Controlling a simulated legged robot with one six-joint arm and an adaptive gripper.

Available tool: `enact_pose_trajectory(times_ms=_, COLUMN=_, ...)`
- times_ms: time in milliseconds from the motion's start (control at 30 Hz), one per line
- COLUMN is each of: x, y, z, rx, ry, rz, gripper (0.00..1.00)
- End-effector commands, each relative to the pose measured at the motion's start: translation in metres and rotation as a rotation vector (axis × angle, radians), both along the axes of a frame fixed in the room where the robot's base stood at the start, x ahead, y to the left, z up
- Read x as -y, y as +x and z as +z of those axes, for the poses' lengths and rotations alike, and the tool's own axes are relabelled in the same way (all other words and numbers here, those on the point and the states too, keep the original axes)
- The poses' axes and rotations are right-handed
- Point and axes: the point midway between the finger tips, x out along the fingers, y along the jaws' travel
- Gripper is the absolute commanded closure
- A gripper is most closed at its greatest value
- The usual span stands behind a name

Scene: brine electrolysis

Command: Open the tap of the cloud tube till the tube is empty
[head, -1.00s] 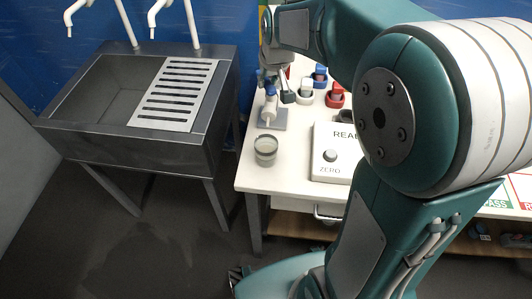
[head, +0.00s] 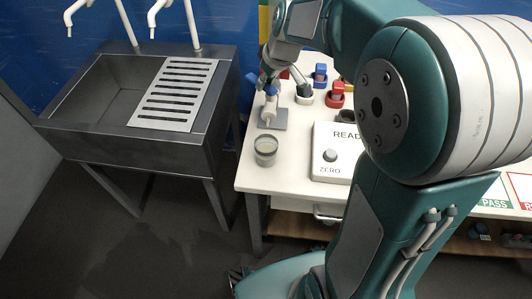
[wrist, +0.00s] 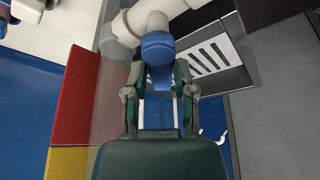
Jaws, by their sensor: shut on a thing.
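A pale tap with a blue handle (head: 268,88) stands on a grey base plate (head: 273,120) near the left edge of the white table. In the wrist view the blue tap handle (wrist: 158,47) lies between my fingers, with pale pipework around it. My gripper (head: 272,78) is shut on the handle; it also shows in the wrist view (wrist: 159,95). In the head view the handle looks tilted. A clear cup (head: 265,151) with greyish contents stands in front of the base plate. My arm covers the area above the tap, and I cannot make out the tube or its level.
A white box (head: 335,165) marked ZERO stands right of the cup. Red and blue capped items (head: 320,76) stand behind it. A steel sink (head: 110,90) with a slotted drainboard is left of the table, across a gap. My arm hides much of the table's right.

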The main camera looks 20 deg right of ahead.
Motion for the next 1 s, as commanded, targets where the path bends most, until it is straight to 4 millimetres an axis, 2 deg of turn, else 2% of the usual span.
enact_pose_trajectory(times_ms=200, x=-0.0027, y=-0.0022, z=-0.0017, rx=-0.006, ry=0.002, rz=0.167, gripper=1.0)
enact_pose_trajectory(times_ms=533, x=-0.0032, y=-0.0027, z=-0.0016, rx=-0.005, ry=0.001, rz=0.197, gripper=1.0)
enact_pose_trajectory(times_ms=800, x=-0.0057, y=-0.0055, z=-0.0019, rx=-0.006, ry=0.003, rz=0.434, gripper=1.0)
enact_pose_trajectory(times_ms=1000, x=-0.0067, y=-0.0066, z=-0.0014, rx=-0.005, ry=0.002, rz=0.491, gripper=1.0)
